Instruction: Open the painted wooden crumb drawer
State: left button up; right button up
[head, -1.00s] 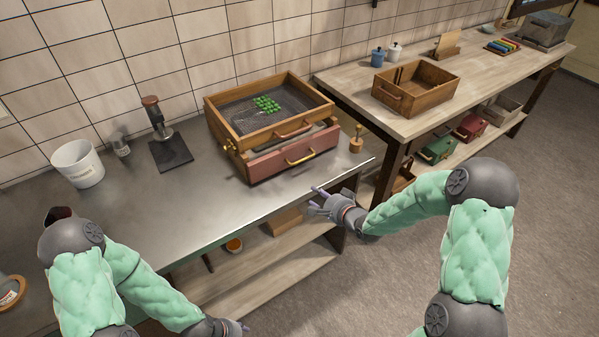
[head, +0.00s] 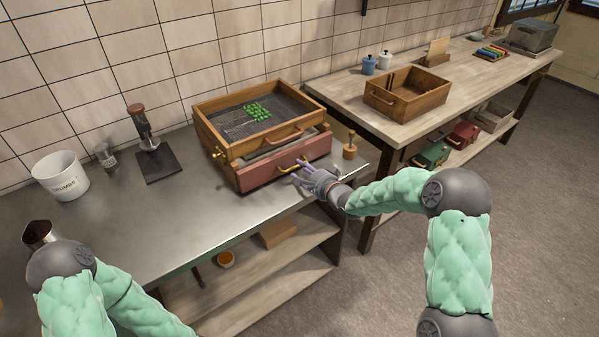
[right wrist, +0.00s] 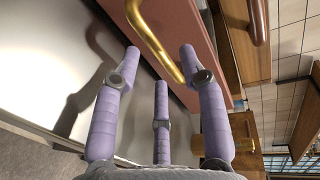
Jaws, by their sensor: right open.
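A tray of green pieces (head: 258,112) tops the box. A small wooden-handled tool (head: 350,150) stands right of the drawer near the counter edge. A white crumbs bucket (head: 61,177) and a press (head: 146,140) stand left. A second bench (head: 440,105) holds an open wooden box.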

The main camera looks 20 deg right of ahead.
jog(key=shift+x, duration=1)
pick_arm(q)
jog(key=shift+f, duration=0.25)
pick_arm(e)
grip_shut()
